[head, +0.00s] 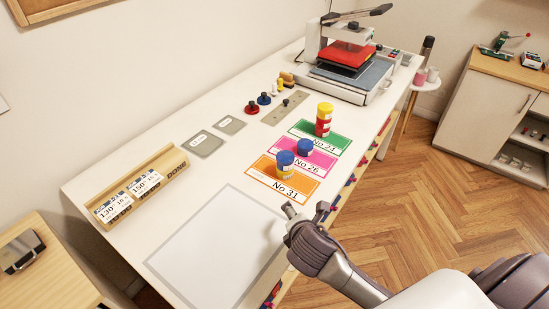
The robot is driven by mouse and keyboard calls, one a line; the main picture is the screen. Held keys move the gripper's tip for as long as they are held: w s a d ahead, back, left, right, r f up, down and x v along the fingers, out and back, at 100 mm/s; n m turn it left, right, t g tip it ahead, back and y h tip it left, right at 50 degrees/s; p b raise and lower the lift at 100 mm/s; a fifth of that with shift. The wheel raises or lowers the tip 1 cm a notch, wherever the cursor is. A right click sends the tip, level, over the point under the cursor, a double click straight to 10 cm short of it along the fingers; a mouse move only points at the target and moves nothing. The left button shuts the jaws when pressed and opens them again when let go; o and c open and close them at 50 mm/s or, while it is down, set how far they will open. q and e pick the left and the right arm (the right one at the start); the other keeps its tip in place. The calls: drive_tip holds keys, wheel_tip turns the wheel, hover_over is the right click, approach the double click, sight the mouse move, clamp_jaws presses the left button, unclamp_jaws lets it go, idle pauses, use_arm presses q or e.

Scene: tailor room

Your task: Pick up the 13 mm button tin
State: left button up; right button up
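Small round tins stand on three coloured cards on the white table (160,130). A blue piece sits above a yellow one (285,172) on the orange card (262,178). A blue tin (305,147) stands on the pink card (322,162). A yellow piece sits above a red one (323,127) on the green card (340,141). No size marking is readable on them, so I cannot tell which is 13 mm. My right gripper (306,212) is open and appears empty, in front of the orange card at the table's front edge. My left gripper is out of view.
A grey-bordered white sheet (205,255) covers the near tabletop. A wooden label rack (175,170), grey squares (204,143) and coloured knobs (251,107) lie behind the cards. A heat press (345,62) stands at the far end.

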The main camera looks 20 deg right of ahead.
sight(285, 160)
drive_tip(key=w+d+r+n+t+h, duration=0.15)
drive_tip(key=w+r+n+t, duration=0.35)
drive_tip(key=w+n, duration=0.55)
drive_tip(key=shift+g, duration=0.8)
drive_tip(key=x, duration=0.6)
drive_tip(key=shift+w+d+p, duration=0.25)
drive_tip(key=shift+d+p, duration=0.15)
drive_tip(key=shift+w+d+f, duration=0.15)
drive_tip(key=shift+w+f, duration=0.05)
drive_tip(key=shift+w, duration=0.3)
drive_tip(key=p+x, duration=0.1)
drive_tip(key=x, duration=0.3)
drive_tip(key=shift+w+f, duration=0.1)
drive_tip(key=shift+f, duration=0.05)
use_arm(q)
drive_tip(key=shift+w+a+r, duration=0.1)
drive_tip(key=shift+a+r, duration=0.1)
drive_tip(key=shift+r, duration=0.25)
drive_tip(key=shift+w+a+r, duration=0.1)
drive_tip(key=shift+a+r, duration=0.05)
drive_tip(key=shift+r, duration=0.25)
